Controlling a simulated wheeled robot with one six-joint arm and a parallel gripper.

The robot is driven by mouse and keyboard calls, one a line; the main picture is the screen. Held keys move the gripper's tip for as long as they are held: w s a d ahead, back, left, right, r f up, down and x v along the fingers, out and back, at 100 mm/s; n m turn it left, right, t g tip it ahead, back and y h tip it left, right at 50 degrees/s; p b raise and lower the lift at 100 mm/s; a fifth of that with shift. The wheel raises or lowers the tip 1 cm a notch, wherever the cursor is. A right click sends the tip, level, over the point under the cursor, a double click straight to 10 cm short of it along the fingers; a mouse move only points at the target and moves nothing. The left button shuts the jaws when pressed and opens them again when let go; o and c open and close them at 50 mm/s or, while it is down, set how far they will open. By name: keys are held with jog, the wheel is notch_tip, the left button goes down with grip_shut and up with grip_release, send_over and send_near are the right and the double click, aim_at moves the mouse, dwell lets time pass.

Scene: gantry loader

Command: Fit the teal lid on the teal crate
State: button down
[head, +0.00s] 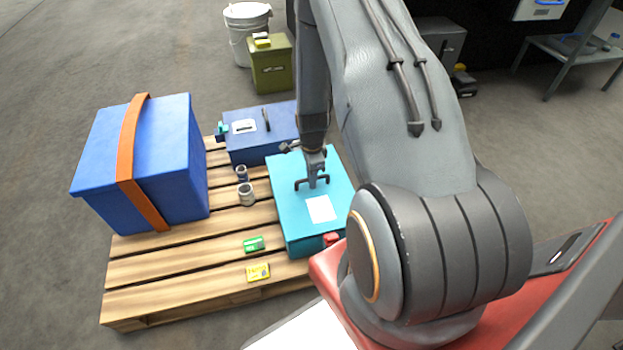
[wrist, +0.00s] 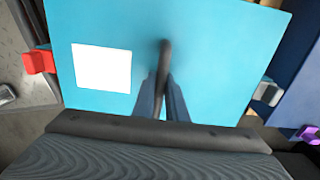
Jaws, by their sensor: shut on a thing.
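The teal lid (head: 290,205) is a flat panel with a white label and a dark bar handle (head: 303,184). My gripper (head: 313,174) is shut on that handle from above. The lid fills much of the wrist view (wrist: 215,50), where the gripper (wrist: 163,98) grips the handle. The teal crate (head: 303,246) stands on the pallet directly under the lid, its front side showing. A red latch (wrist: 38,62) and a grey latch (wrist: 267,93) show at opposite sides. The lid covers the crate's opening; I cannot tell whether it is fully seated or slightly above the rim.
The wooden pallet (head: 190,280) bears a big blue crate (head: 155,150) with an orange strap, a dark blue box (head: 262,142) behind the teal crate, two small cans, a green packet (head: 253,244) and a yellow packet (head: 258,272). An olive box (head: 270,68) and white bucket (head: 246,32) stand behind.

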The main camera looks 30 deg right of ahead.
jog(key=shift+f, duration=0.25)
jog(key=shift+f+b, duration=0.35)
jog(key=shift+f, duration=0.15)
jog(key=c, duration=1.7)
grip_release()
jog(key=shift+r+p, duration=0.8)
jog(key=shift+r, duration=3.1)
